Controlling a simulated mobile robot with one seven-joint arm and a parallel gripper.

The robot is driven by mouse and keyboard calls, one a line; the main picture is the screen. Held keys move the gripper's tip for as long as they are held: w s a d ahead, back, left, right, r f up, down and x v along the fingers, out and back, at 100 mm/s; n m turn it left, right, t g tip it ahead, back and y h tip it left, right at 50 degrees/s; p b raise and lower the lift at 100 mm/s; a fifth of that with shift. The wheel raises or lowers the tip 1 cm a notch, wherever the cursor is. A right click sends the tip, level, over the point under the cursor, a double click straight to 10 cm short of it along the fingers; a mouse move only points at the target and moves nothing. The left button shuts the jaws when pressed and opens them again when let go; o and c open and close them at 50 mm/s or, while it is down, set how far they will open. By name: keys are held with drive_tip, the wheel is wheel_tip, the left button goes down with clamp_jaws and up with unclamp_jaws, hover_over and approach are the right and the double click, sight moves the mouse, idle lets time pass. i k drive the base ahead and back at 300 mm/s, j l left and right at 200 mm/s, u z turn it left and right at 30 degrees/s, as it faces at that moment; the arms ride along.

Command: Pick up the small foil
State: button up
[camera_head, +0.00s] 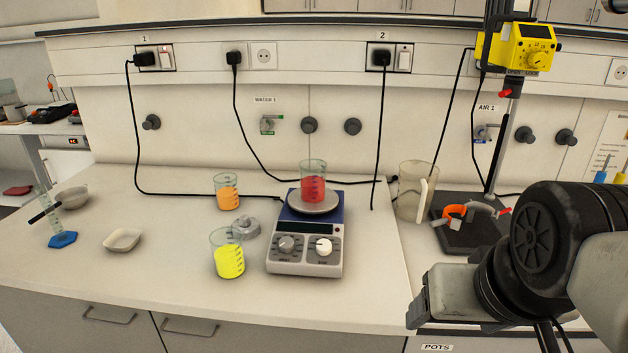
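I cannot make out anything that is clearly foil. A small shallow pale dish (122,240) lies on the left part of the bench. A small grey metallic round piece (245,228) lies between the beakers and the hotplate. My gripper (418,308) is at the lower right, at the end of my dark arm, over the bench's front edge. It is apart from the dish and the grey piece. Its fingers are seen at an angle that does not show whether they are open.
A hotplate (305,256) carries a beaker of red liquid (312,188). Beakers of orange (227,198) and yellow liquid (229,262) stand left of it. A graduated cylinder (47,198), a bowl (75,197), a clear jug (411,190) and a stand (468,238) are around. The front left bench is clear.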

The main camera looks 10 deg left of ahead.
sight(250, 228)
drive_tip(key=k+u, duration=0.15)
drive_tip(key=u, duration=0.85)
